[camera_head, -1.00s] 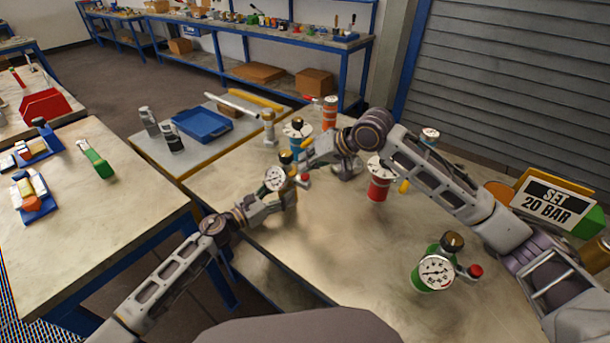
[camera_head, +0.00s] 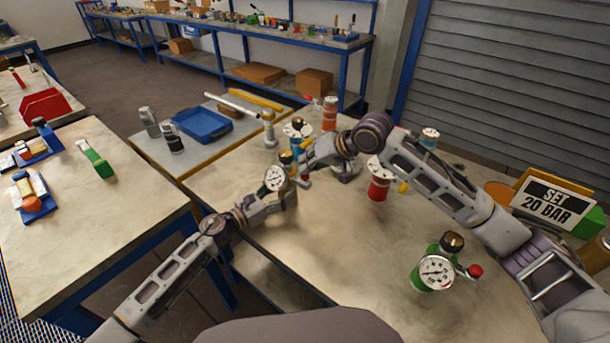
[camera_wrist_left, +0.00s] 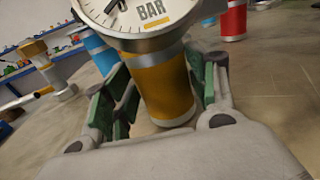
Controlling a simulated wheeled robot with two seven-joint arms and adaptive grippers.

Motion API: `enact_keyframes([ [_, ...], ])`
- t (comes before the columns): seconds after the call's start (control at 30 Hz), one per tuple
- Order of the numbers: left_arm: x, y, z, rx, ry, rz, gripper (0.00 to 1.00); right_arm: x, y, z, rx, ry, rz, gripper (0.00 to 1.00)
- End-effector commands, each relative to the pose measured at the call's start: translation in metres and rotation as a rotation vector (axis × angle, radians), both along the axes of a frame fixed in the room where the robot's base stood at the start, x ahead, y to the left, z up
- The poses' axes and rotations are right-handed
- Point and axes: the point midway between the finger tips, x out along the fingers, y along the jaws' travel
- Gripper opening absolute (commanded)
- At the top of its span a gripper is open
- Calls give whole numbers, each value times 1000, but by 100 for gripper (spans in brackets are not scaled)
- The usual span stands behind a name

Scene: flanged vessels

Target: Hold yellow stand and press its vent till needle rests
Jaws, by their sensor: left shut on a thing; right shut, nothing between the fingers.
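The yellow stand (camera_wrist_left: 165,88) stands upright between the green-padded fingers of my left gripper (camera_wrist_left: 160,100), which is shut on it. In the head view its white gauge (camera_head: 275,178) faces me, with a dark cap above; its yellow body is mostly hidden by my left gripper (camera_head: 284,197). In the left wrist view the lower dial (camera_wrist_left: 130,12) shows "BAR" and part of a black needle; the full reading is cut off. My right gripper (camera_head: 304,178) is shut and empty, pointing down at the stand's vent side. The vent is largely hidden, so I cannot tell whether they touch.
A red vessel (camera_head: 380,186), a green vessel (camera_head: 420,279), a blue vessel (camera_head: 299,143) and an orange vessel (camera_head: 330,112) stand on the same table. A blue tray (camera_head: 203,125) lies at the back left. The middle front of the table is clear.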

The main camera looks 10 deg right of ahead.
Motion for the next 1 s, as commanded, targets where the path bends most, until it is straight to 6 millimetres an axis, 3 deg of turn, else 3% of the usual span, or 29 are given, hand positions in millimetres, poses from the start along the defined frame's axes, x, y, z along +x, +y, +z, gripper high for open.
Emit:
enact_keyframes([
  [1.0, 0, 0, 1, -2, -1, 0, 25, 0, 0, -9, -1, 2, 0, 0],
])
